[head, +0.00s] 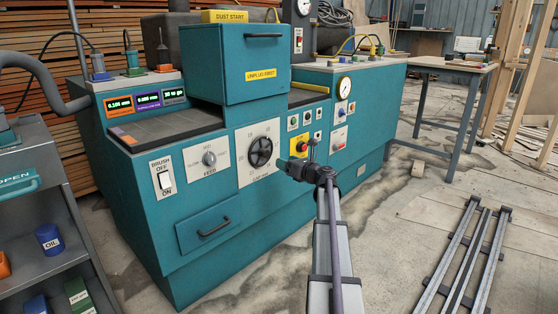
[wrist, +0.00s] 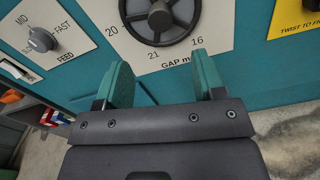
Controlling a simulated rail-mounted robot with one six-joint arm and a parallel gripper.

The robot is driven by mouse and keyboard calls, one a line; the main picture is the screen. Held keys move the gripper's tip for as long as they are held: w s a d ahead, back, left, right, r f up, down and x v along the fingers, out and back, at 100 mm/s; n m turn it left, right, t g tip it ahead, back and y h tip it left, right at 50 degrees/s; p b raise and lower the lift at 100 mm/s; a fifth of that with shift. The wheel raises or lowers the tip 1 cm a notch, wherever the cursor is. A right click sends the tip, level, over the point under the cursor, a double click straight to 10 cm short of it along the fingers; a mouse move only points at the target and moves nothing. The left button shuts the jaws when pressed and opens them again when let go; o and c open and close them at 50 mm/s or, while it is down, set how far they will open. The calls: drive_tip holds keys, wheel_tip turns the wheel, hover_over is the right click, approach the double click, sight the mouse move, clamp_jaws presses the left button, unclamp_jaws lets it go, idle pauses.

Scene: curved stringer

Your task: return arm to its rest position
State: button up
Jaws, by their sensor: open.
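My gripper (head: 283,166) is at the end of my arm, in front of the teal machine (head: 210,262). In the wrist view my gripper (wrist: 165,76) has two teal fingers standing apart with nothing between them. The black GAP handwheel (wrist: 160,20) lies just beyond the fingertips, cut off by the top of the wrist view. In the head view the handwheel (head: 261,151) is left of the gripper and fully visible. The fingers look clear of the wheel, though the exact distance is hard to tell.
The FEED knob (head: 209,158), BRUSH switch (head: 165,180) and drawer (head: 208,222) are left of the handwheel. A grey cart (head: 45,150) stands at the far left. Floor rails (head: 466,255) lie at right, and a workbench (head: 445,66) stands behind. Bare floor lies between.

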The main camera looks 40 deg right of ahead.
idle(0.4)
drive_tip(key=s+a+f+n+g+y+p, duration=0.1)
drive_tip(key=s+a+f+n+g, duration=0.25)
drive_tip(key=a+n, duration=0.4)
drive_tip(key=s+a+f+n+g+y, duration=0.1)
drive_tip(key=s+a+f+n+g, duration=0.25)
drive_tip(key=a+n, duration=0.4)
drive_tip(key=s+a+f+n+g+y+p, duration=0.1)
drive_tip(key=s+a+f+n+g, duration=0.2)
drive_tip(key=a+n, duration=0.45)
drive_tip(key=s+a+n+g+h+p, duration=0.25)
drive_tip(key=s+a+n, duration=0.25)
drive_tip(key=a, duration=0.4)
drive_tip(key=s+a+n+g+h+p, duration=0.1)
drive_tip(key=s+a+n+g, duration=0.3)
drive_tip(key=a, duration=0.5)
drive_tip(key=s+a+n+g+h+p, duration=0.1)
drive_tip(key=s+a+n+g+p, duration=0.1)
drive_tip(key=s+a+n, duration=0.55)
wheel_tip(320, 180, up, 38)
drive_tip(key=w+a+m+p, duration=0.1)
drive_tip(key=w+a+p, duration=0.1)
drive_tip(key=p, duration=3.6)
drive_tip(key=shift+w+r+m, duration=0.15)
drive_tip(key=shift+w+m, duration=0.1)
drive_tip(key=shift+m, duration=0.15)
drive_tip(key=shift+t, duration=0.25)
